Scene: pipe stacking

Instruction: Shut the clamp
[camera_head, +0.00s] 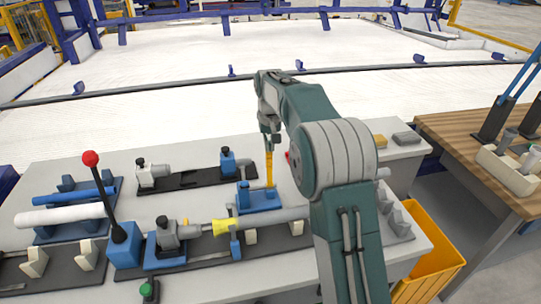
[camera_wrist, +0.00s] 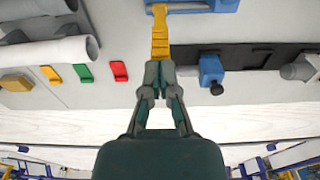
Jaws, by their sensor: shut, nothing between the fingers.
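The clamp is a blue block (camera_head: 259,201) on the table with a yellow lever (camera_head: 269,168) standing up from it. In the wrist view the yellow lever (camera_wrist: 160,35) runs from the blue block (camera_wrist: 205,4) at the top edge down to my fingertips. My gripper (camera_wrist: 158,70) is shut and empty, with its tips at the lever's free end; I cannot tell whether they touch it. In the head view my gripper (camera_head: 270,132) is above the lever, partly hidden by my arm.
A grey pipe (camera_head: 280,215) with a yellow collar (camera_head: 222,227) lies in front of the clamp. A red-knobbed lever (camera_head: 91,159) rises at left. A yellow bin (camera_head: 430,255) and wooden table (camera_head: 480,150) stand right.

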